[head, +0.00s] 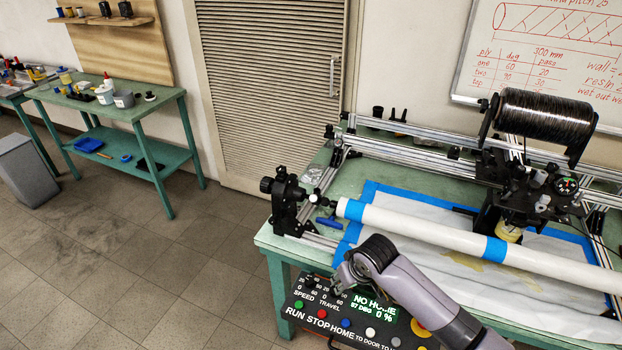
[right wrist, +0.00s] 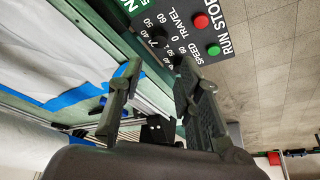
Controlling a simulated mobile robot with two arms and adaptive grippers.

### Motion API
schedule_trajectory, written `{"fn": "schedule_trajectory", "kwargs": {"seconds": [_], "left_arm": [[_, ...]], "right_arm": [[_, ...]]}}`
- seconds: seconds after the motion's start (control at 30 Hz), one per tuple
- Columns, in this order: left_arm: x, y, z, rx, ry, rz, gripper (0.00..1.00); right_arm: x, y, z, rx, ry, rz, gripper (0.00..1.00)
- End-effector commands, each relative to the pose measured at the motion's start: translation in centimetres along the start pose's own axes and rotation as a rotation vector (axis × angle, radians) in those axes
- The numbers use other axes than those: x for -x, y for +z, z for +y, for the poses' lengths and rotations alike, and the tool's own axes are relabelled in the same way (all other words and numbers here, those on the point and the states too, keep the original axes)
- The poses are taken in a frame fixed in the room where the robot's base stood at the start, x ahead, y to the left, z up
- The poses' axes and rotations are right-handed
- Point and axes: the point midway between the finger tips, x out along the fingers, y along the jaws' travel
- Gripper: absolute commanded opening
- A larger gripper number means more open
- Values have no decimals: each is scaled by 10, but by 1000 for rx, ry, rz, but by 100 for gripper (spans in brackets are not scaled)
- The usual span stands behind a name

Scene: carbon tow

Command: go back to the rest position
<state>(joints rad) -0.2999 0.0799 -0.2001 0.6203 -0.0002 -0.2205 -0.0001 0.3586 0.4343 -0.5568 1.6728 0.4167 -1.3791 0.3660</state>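My right arm reaches in from the lower right in the head view. My right gripper (head: 345,280) is over the upper left part of the control panel (head: 310,312), close to the SPEED and TRAVEL knobs. In the right wrist view, my right gripper (right wrist: 158,65) has its two fingers apart with nothing seen between them. The control panel (right wrist: 222,12) lies beyond the fingertips, with a red and a green button; I cannot tell whether a finger touches a knob. The panel's display (head: 367,305) reads NO HOME and 0 %. My left gripper is not in view.
A winding machine with a white tube (head: 420,228) and a black tow spool (head: 540,115) stands on the green bench (head: 262,238). A side table (head: 150,108) and a grey bin (head: 25,170) are at left. The floor between is clear.

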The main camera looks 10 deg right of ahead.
Motion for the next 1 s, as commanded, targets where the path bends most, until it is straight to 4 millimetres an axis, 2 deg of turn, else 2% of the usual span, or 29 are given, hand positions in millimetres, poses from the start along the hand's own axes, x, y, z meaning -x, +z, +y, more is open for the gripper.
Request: {"fn": "schedule_trajectory", "kwargs": {"seconds": [0.17,0.27,0.3,0.47,0.6,0.7,1.0], "left_arm": [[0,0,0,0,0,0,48],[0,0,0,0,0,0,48],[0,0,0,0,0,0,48],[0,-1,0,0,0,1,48],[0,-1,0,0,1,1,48],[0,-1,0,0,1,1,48],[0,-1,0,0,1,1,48]], "right_arm": [[1,13,-11,10,-16,-4,32],[5,38,-30,30,-44,-7,32],[9,53,-38,40,-56,-9,32],[36,112,-60,50,-82,-10,32],[62,153,-60,38,-67,-19,32],[76,175,-55,28,-49,-30,32],[114,222,-39,-2,9,-65,32]]}}
